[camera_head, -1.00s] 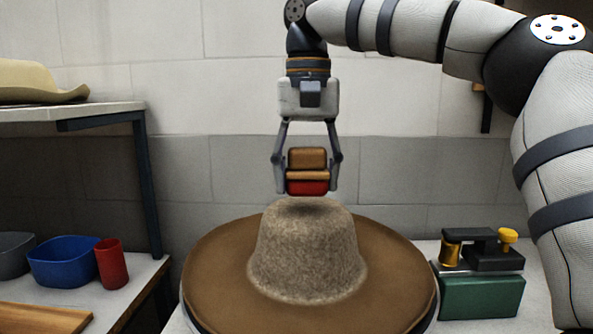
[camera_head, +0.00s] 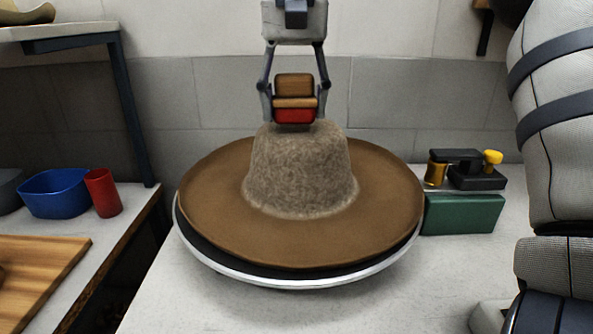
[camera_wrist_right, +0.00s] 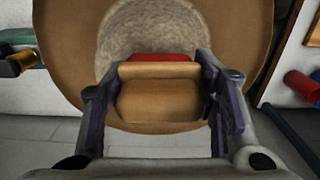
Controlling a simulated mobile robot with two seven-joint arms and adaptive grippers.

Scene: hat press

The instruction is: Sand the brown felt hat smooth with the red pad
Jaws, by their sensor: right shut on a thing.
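The brown felt hat (camera_head: 215,215) lies brim down on a round stand (camera_head: 290,283) with a pale rim. Its crown (camera_head: 300,180) looks fuzzy and greyer than the smooth brim. My right gripper (camera_head: 295,112) is shut on the wooden block of the red pad (camera_head: 295,116), red face down. The pad is just over the top of the crown; whether it touches cannot be told. In the right wrist view the block lies between the fingers (camera_wrist_right: 160,90), with a strip of the red pad (camera_wrist_right: 160,57) showing against the crown. My left gripper is not in view.
A green box (camera_head: 462,214) with a black and yellow tool (camera_head: 467,168) stands right of the hat. On the left bench are a blue bowl (camera_head: 54,194), a red cup (camera_head: 103,192) and a wooden board (camera_head: 40,268). The front tabletop is clear.

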